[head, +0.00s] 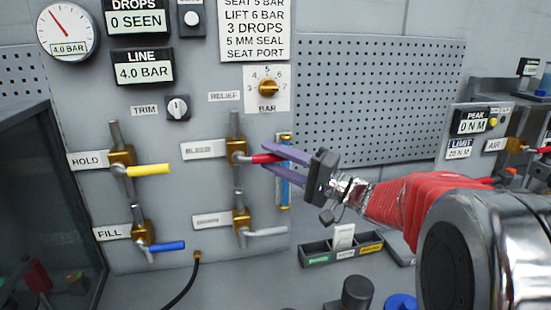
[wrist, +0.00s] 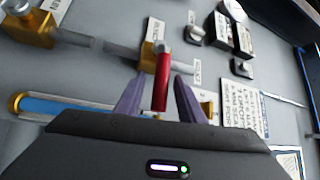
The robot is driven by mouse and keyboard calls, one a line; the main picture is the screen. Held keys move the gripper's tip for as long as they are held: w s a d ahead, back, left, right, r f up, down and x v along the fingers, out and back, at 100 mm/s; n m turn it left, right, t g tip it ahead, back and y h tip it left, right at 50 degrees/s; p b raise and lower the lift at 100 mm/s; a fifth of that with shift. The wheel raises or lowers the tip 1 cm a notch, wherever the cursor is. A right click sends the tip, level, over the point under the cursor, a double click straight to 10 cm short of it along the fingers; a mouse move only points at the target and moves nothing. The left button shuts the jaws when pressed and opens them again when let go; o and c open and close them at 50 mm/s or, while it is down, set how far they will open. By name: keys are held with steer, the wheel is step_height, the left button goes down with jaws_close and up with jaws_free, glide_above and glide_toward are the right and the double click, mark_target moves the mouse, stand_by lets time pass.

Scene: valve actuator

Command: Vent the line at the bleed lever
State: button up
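The red bleed lever (head: 264,158) sticks out to the right from a brass valve (head: 236,152) on a vertical pipe, beside a faint label (head: 203,149) that seems to read BLEED. In the wrist view the red lever (wrist: 162,78) lies between my two purple fingers, with gaps on both sides. My gripper (head: 270,159) is open around the lever's outer end, one finger above it and one below. In the wrist view my gripper (wrist: 158,98) shows no contact with it. The line display (head: 142,69) reads 4.0 BAR and the drops display (head: 137,19) reads 0 SEEN.
A blue sight tube (head: 285,190) stands just behind my fingers. A grey lever (head: 266,232) is below, with the yellow hold lever (head: 150,170) and blue fill lever (head: 166,246) to the left. The relief knob (head: 268,88) is above. Perforated panel (head: 370,100) lies right.

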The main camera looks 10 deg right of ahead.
steer(key=shift+c, duration=0.4)
jaws_close()
steer(key=shift+w+d, duration=0.1)
stand_by(0.4)
